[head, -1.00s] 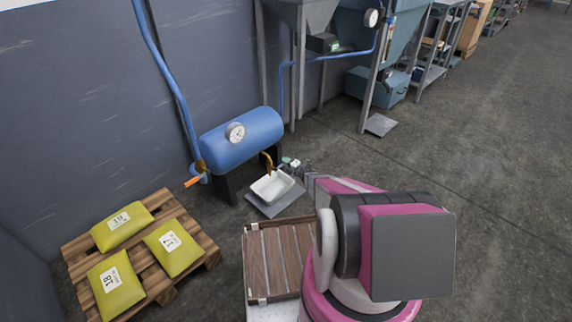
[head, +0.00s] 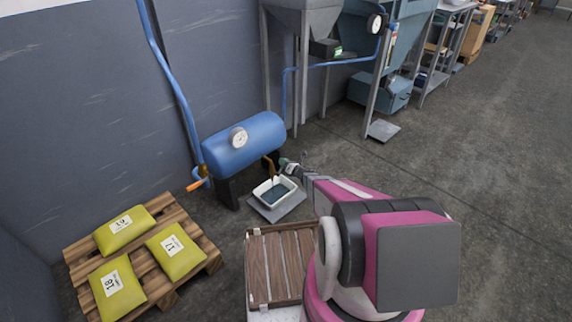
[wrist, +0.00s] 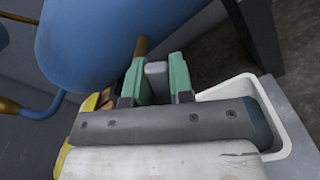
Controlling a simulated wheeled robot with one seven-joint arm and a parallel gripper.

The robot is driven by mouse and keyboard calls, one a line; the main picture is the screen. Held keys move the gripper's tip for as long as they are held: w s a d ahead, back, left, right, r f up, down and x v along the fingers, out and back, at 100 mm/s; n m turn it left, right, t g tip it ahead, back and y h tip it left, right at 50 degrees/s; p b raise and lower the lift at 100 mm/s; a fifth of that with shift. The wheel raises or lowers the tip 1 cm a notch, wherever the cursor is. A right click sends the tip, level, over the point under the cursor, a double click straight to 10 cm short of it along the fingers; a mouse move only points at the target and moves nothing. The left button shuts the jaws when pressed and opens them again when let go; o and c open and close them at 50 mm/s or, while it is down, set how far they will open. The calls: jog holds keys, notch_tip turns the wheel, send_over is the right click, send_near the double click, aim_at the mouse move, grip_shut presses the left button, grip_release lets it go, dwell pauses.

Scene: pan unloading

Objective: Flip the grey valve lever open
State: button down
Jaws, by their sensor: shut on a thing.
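The grey valve lever (wrist: 157,74) sits between the two green fingers of my gripper (wrist: 162,80) in the wrist view, and the gripper is shut on it. In the head view my gripper (head: 287,166) reaches the brass drain pipe (head: 269,167) under the right end of the blue tank (head: 243,143). The lever is too small to make out there. The white pan (head: 291,188) stands below the pipe and looks dark inside, as if holding liquid. Its white rim also shows in the wrist view (wrist: 284,112).
The pan stands on a grey plate (head: 278,212) on the floor. A slatted wooden crate (head: 268,262) is in front of it. A pallet (head: 212,262) with yellow bags lies at the left. A blue pipe with an orange handle (head: 195,185) is left of the tank. The floor at right is clear.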

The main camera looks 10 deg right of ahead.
jog(key=a+n, duration=0.1)
jog(key=s+a+r+n, duration=0.1)
jog(key=n, duration=0.1)
jog(key=shift+s, duration=0.25)
jog(key=shift+s+a+r+n, duration=0.1)
jog(key=shift+s+a+n, duration=0.3)
jog(key=shift+n, duration=0.5)
jog(key=shift+s+a+r+n, duration=0.15)
jog(key=shift+a+n, duration=0.3)
jog(key=shift+n, duration=0.45)
jog(key=shift+s+a+f, duration=0.1)
jog(key=shift+f, duration=0.05)
jog(key=c, duration=1)
grip_release()
